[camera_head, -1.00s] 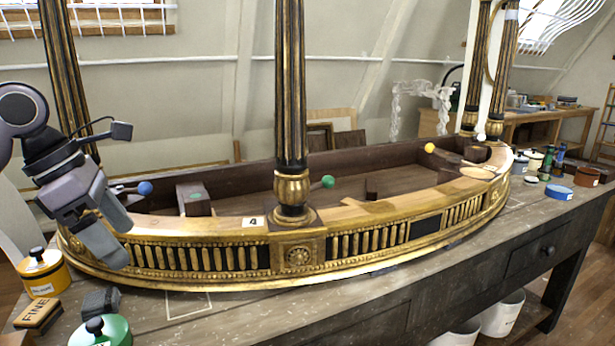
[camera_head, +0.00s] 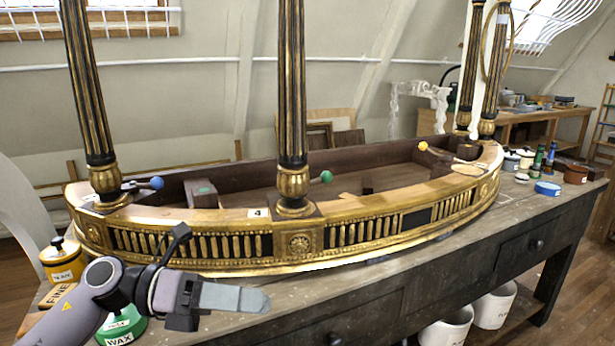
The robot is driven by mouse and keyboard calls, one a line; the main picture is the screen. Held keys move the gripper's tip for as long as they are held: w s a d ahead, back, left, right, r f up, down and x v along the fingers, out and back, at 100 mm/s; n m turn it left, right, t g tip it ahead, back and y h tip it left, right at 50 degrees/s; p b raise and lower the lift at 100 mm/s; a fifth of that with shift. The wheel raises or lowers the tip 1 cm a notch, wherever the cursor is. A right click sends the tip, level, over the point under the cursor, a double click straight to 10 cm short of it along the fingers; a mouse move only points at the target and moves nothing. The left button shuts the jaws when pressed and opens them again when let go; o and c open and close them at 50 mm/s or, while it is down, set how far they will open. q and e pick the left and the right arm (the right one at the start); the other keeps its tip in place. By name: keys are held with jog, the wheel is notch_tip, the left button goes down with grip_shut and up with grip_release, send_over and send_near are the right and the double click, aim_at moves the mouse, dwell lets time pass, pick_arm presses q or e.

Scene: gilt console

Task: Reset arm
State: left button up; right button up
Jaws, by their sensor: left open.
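My left gripper (camera_head: 232,298) is at the lower left in the head view, in front of the gilt console (camera_head: 345,238) and over the front strip of the workbench. Its fingers point right, and they overlap from this angle. It holds nothing that I can see. It hides part of the bench top and partly covers the green wax jar (camera_head: 122,330). My right gripper is not in view.
A yellow jar (camera_head: 62,262) and a block marked FINE (camera_head: 58,294) stand left of my arm. Blue (camera_head: 157,183), green (camera_head: 326,176) and yellow-knobbed tools lie in the console. Jars and a blue tin (camera_head: 547,188) stand at the right. Dark fluted columns (camera_head: 292,90) rise from the console.

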pick_arm(q)
jog(key=a+f+n+t+y, duration=0.25)
jog(key=f+n+t, duration=0.3)
jog(key=n, duration=0.45)
jog(key=a+f+n+t+y+p, duration=0.1)
jog(key=a+f+n+t+y, duration=0.2)
jog(key=n+t, duration=0.6)
jog(key=a+f+n+t+y, duration=0.15)
jog(key=f+n+t, duration=0.3)
jog(key=n, duration=0.75)
jog(key=s+a+f+n+g+y, duration=0.2)
jog(key=s+f+n+g+y, duration=0.2)
jog(key=s+f+n, duration=0.2)
jog(key=s+a+f+n+g+y+p, duration=0.1)
jog(key=s+a+f+n+g+y, duration=0.2)
jog(key=s+f, duration=0.6)
notch_tip(320, 180, down, 5)
jog(key=n+g, duration=0.1)
jog(key=n, duration=0.1)
jog(key=shift+s+f+n+y, duration=0.15)
jog(key=shift+s+n+y, duration=0.25)
